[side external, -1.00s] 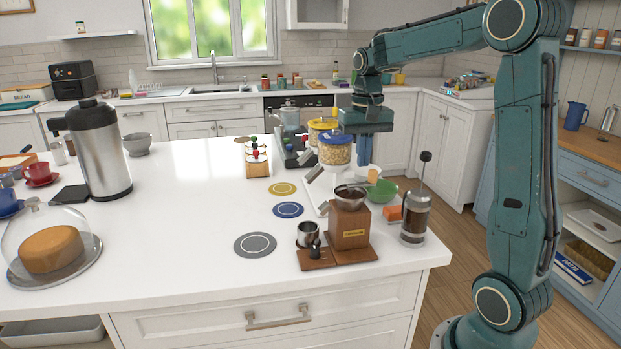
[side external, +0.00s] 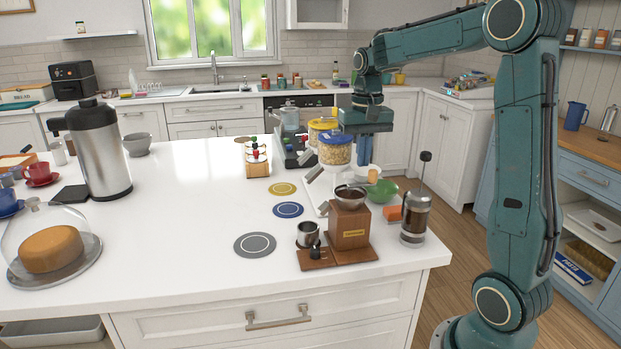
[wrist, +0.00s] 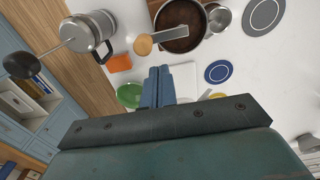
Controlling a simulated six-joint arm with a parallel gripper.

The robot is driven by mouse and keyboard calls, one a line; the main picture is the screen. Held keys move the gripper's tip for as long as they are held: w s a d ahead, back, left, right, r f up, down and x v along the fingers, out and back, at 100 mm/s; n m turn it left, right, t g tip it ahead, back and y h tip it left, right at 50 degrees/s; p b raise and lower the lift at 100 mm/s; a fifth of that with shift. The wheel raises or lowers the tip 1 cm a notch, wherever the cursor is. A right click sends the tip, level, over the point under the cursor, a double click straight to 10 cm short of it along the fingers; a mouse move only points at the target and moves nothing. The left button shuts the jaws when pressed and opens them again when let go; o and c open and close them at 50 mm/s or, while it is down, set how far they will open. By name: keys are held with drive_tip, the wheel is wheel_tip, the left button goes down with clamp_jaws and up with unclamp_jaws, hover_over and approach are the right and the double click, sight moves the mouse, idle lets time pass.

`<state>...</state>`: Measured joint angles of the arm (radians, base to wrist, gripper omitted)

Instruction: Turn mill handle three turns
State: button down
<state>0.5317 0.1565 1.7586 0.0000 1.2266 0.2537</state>
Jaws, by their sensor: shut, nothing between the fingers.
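The mill (side external: 349,228) is a wooden box with a metal bowl on top, standing on a wooden base near the front right of the island. In the wrist view its dark round bowl (wrist: 180,14) is at the top. The mill handle (wrist: 168,34) is a flat grey bar reaching left across the bowl to a light wooden knob (wrist: 143,45). The knob also shows in the side view (side external: 373,176). My gripper (side external: 375,158) points down above and behind the mill. Its blue fingers (wrist: 159,70) are together and empty, apart from the knob.
A French press (side external: 415,217) stands right of the mill, its plunger raised. Lidded jars (side external: 335,150) stand left of my gripper. A metal cup (side external: 307,236) is left of the mill.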

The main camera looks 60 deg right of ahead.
drive_tip(key=shift+f, duration=0.25)
drive_tip(key=shift+f, duration=1.5)
